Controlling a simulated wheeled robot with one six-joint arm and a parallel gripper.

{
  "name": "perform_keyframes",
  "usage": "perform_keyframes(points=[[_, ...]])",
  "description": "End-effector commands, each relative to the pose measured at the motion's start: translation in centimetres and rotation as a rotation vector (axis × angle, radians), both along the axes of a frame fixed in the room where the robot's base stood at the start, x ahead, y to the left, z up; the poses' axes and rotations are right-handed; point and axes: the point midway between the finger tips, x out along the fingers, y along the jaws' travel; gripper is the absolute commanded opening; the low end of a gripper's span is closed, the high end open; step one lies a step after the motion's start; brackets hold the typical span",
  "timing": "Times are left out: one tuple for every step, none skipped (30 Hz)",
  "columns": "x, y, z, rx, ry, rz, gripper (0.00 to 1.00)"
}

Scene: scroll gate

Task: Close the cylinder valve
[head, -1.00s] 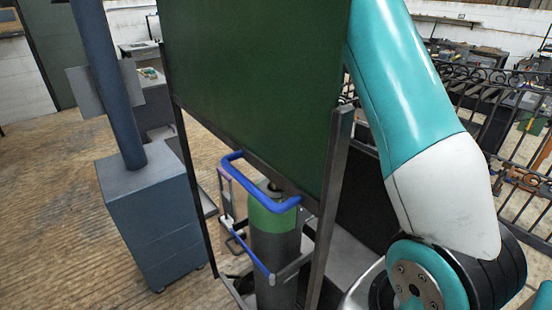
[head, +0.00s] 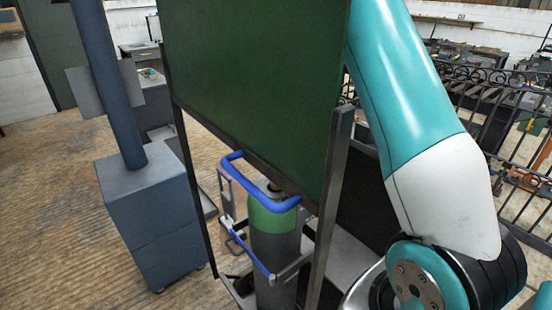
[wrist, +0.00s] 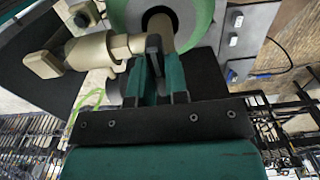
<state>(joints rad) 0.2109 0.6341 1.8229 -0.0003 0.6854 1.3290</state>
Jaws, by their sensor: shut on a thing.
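The gas cylinder (head: 272,245), grey with a green shoulder, stands upright in a trolley with blue handles (head: 235,172) in the head view. The green panel hides its top and my gripper there. In the wrist view the green shoulder (wrist: 204,22) shows at the top, with the brass valve body (wrist: 88,50) beside it. My gripper (wrist: 158,70) is at the valve, its teal fingers shut on a dark valve handle (wrist: 154,48) seen nearly edge-on. Whether the handle has turned cannot be told.
A dark green panel (head: 255,85) on metal legs stands between the head camera and the cylinder top. A blue-grey cabinet with a post (head: 150,215) stands to the left. A black iron fence (head: 515,170) runs along the right. Wooden floor is clear at the far left.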

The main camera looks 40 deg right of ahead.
Motion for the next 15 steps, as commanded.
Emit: perform_keyframes(points=[[0.14, -0.08, 0.19, -0.003, -0.006, -0.007, 0.00], [0.14, -0.08, 0.19, -0.003, -0.006, -0.010, 0.00], [0.14, -0.09, 0.19, -0.003, -0.006, -0.012, 0.00], [0.14, -0.09, 0.19, -0.003, -0.006, -0.013, 0.00], [0.14, -0.09, 0.19, -0.003, -0.006, -0.014, 0.00], [0.14, -0.09, 0.20, -0.003, -0.006, -0.015, 0.00], [0.15, -0.09, 0.20, -0.003, -0.006, -0.016, 0.00], [0.15, -0.09, 0.20, -0.003, -0.006, -0.016, 0.00], [0.15, -0.09, 0.20, -0.003, -0.006, -0.016, 0.00], [0.15, -0.10, 0.20, -0.003, -0.006, -0.016, 0.00], [0.15, -0.10, 0.20, -0.003, -0.006, -0.016, 0.00], [0.15, -0.10, 0.20, -0.003, -0.006, -0.016, 0.00], [0.15, -0.10, 0.20, -0.003, -0.006, -0.016, 0.00], [0.15, -0.10, 0.20, -0.003, -0.006, -0.016, 0.00], [0.15, -0.10, 0.20, -0.003, -0.006, -0.016, 0.21]])
